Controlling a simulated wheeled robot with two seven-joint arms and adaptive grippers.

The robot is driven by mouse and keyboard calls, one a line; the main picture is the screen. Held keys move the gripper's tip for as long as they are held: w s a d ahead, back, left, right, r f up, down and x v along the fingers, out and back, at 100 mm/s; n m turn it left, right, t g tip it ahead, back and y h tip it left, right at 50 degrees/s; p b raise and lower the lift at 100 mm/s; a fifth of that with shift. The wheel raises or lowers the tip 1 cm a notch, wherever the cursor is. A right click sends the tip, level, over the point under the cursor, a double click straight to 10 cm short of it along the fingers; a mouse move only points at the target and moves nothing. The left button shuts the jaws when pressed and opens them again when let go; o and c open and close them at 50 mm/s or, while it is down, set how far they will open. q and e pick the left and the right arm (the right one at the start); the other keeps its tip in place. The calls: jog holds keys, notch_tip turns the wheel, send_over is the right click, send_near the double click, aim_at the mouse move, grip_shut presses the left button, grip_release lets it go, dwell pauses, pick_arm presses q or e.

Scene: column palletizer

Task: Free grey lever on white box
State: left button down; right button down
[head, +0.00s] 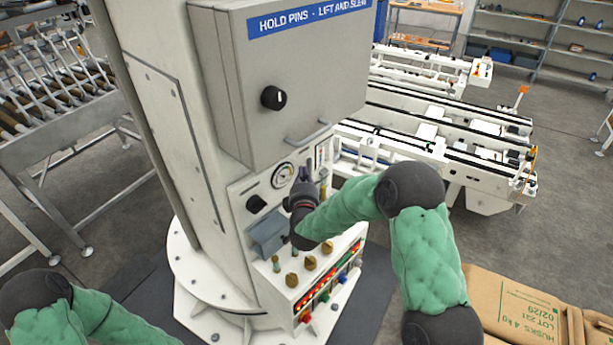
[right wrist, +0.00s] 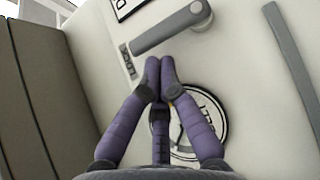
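The grey lever (right wrist: 172,30) shows in the right wrist view as a bar slanting from a round pivot at upper right down to the left, on the white box (right wrist: 255,75). My right gripper (right wrist: 160,68) has its purple fingertips together, with nothing visible between them. The tips appear just below the lever; I cannot tell whether they touch it. In the head view my right gripper (head: 303,176) is at the front of the white box (head: 240,190), beside the round gauge, and I cannot make out the lever there. My left arm shows at lower left, its gripper out of view.
The gauge (right wrist: 198,125) lies partly behind my right fingers. A grey cabinet (head: 290,75) with a black knob and a handle overhangs the panel. Below are a black knob (head: 256,203), brass knobs (head: 292,279) and coloured buttons (head: 325,297). Cardboard packs (head: 510,305) lie at lower right.

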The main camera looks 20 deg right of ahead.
aim_at(310, 162)
jog(key=shift+r, duration=0.1)
jog(key=shift+d+r+p, duration=0.1)
jog(key=shift+d+p, duration=0.05)
jog(key=shift+p, duration=0.3)
jog(key=shift+w+d+r+m+g+p, duration=0.1)
jog(key=shift+d+m+g+p, duration=0.05)
jog(key=shift+m+g+p, duration=0.3)
jog(key=shift+w+d+r+m+g+y+p, duration=0.3)
jog(key=shift+d+r+m+g+y+p, duration=0.4)
jog(key=shift+p, duration=1.1)
jog(key=shift+w+d+f+m+g+y+p, duration=0.1)
jog(key=shift+w+d+m+g+y+p, duration=0.15)
jog(key=shift+d+m+g+y+p, duration=0.6)
jog(key=shift+w+d+f+m+g+y+p, duration=0.2)
jog(key=shift+w+d+m+g+y+p, duration=0.1)
jog(key=shift+d+m+g+y+p, duration=0.3)
jog(key=shift+w+d+f+m+g+y+p, duration=0.15)
jog(key=shift+w+d+m+g+y+p, duration=0.2)
jog(key=shift+y+p, duration=0.25)
jog(key=shift+d+f, duration=0.1)
jog(key=shift+d, duration=0.2)
